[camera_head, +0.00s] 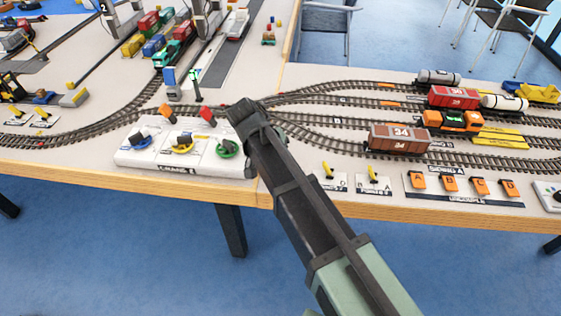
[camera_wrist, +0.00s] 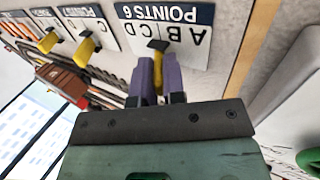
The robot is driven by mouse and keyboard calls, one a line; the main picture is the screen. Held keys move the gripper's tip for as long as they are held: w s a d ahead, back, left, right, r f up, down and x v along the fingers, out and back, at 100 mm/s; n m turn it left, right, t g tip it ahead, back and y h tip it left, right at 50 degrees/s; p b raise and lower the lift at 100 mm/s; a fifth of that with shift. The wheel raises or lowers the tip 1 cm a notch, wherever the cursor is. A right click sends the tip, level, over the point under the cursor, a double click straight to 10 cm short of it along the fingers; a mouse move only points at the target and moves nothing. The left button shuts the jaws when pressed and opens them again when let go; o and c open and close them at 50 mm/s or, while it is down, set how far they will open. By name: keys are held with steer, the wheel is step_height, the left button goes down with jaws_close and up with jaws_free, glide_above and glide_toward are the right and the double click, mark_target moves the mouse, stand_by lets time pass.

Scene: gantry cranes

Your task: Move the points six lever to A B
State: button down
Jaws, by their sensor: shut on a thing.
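In the wrist view, the points six lever is a yellow handle (camera_wrist: 158,72) on a dark foot, over a white plate with a dark blue band (camera_wrist: 185,14) reading POINTS 6. The letters A B and C D are printed on the plate and appear inverted. My gripper (camera_wrist: 155,78) has purple fingers shut on the yellow handle, one on each side. The fingers hide part of the handle, so I cannot tell exactly which way it leans. In the head view, my arm covers the lever and the fingertips.
In the wrist view, two other yellow levers (camera_wrist: 86,50) and (camera_wrist: 48,42) stand on nearby plates, with a brown wagon (camera_wrist: 62,80) beyond. In the head view, a white crane control panel (camera_head: 185,165) lies left of my arm, and a brown wagon (camera_head: 398,138) stands on the tracks to the right.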

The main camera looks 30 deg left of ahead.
steer(key=c, duration=1.2)
jaws_free()
steer(key=shift+r, duration=0.1)
steer(key=p+v, duration=0.9)
steer(key=v, duration=0.1)
steer(key=shift+a+r+p, duration=0.25)
steer(key=shift+p, duration=0.05)
